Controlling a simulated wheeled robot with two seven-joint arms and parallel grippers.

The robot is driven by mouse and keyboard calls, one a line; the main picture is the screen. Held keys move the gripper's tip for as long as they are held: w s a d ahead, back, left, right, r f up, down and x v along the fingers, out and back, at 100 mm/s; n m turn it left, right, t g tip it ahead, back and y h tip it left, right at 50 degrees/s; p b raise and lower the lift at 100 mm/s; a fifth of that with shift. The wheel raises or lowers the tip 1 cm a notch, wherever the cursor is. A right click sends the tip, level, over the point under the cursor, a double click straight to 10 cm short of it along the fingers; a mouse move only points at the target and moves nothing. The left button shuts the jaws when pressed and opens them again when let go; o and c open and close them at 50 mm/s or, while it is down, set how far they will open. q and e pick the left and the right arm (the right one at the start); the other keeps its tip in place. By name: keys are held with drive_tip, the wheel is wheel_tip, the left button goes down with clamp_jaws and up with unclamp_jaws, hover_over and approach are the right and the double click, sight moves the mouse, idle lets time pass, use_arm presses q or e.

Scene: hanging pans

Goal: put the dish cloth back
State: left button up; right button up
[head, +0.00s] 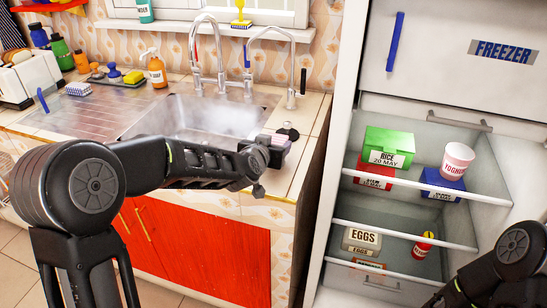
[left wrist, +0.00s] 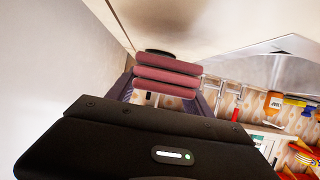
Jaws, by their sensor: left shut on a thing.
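My left gripper (head: 268,150) is over the counter's right end, just right of the sink. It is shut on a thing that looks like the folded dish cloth. In the left wrist view the cloth (left wrist: 168,72) shows as several stacked pinkish-red layers between the two dark fingers. In the head view only a small mauve part of it shows, and I cannot tell whether it touches the counter. My right arm comes in at the lower right, its gripper out of view.
The sink (head: 190,117) with two tall taps lies behind my left arm. A small blue-and-white patterned item (head: 78,89) and an orange soap bottle (head: 156,70) stand on the counter. The open fridge (head: 402,220) holds a green rice box (head: 390,143) and other food.

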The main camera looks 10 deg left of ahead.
use_arm(q)
drive_tip(key=shift+f+b, duration=0.3)
drive_tip(key=shift+f, duration=1.5)
drive_tip(key=shift+f, duration=0.1)
drive_tip(key=shift+f, duration=0.15)
drive_tip(key=o, duration=1.3)
